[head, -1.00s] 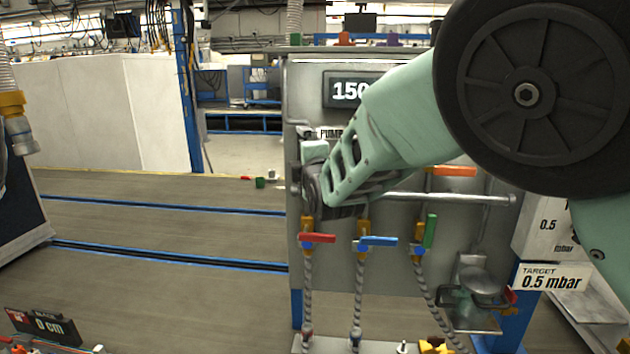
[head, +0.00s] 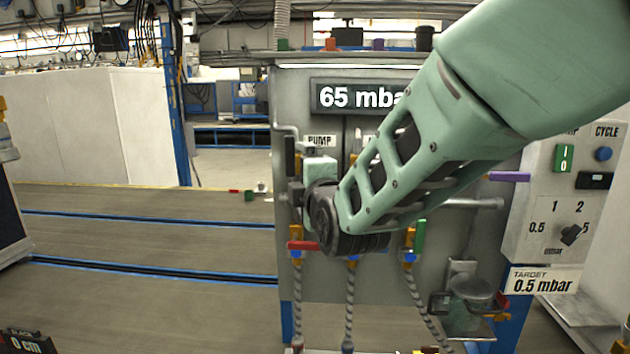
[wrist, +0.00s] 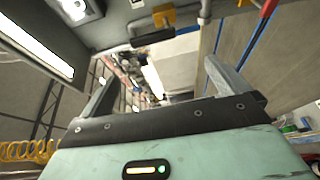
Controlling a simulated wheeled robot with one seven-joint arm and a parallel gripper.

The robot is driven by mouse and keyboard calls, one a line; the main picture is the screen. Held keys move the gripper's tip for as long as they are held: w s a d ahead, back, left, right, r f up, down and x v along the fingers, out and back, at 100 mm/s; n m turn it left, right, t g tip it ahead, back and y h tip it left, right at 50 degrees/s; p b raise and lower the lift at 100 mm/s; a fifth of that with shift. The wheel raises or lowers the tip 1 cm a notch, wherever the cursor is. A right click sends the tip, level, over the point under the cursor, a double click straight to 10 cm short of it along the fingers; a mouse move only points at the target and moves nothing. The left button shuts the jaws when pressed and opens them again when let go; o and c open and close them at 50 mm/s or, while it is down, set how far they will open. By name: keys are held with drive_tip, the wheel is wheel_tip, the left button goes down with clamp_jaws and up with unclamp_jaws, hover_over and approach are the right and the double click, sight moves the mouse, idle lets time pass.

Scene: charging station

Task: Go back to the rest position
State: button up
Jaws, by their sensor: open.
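My gripper (wrist: 157,75) is open and empty in the wrist view, its two grey fingers spread wide with nothing between them. In the head view my arm reaches down from the upper right across the charging panel (head: 458,245), and its wrist is in front of the panel's left half. The fingers cannot be made out there. The display (head: 350,96) reads "65 mba", its end hidden by my arm. Below my wrist are a red valve handle (head: 303,246) and an upright green one (head: 419,238).
A control box (head: 560,200) with a green switch, blue button and black knob stands at the right, above a "TARGET 0.5 mbar" label (head: 543,281). A purple handle (head: 509,177) shows beside my arm. The floor (head: 140,240) at the left is open, crossed by blue-edged tracks.

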drive_tip(key=s+d+f+m+g, duration=0.3)
drive_tip(key=s+f+m+g, duration=0.1)
drive_tip(key=s+f, duration=0.15)
drive_tip(key=s+d+f+m+g, duration=0.3)
drive_tip(key=s+f+g, duration=0.2)
drive_tip(key=s, duration=0.1)
drive_tip(key=s+d+f+m+g+h, duration=0.2)
drive_tip(key=s+d, duration=0.4)
drive_tip(key=s, duration=0.5)
drive_tip(key=s+d+f+m+g+h, duration=0.3)
drive_tip(key=s+d+m+g, duration=0.2)
drive_tip(key=s, duration=0.7)
drive_tip(key=shift+s+d+h, duration=0.25)
drive_tip(key=shift+d+h, duration=0.15)
drive_tip(key=shift+d, duration=0.65)
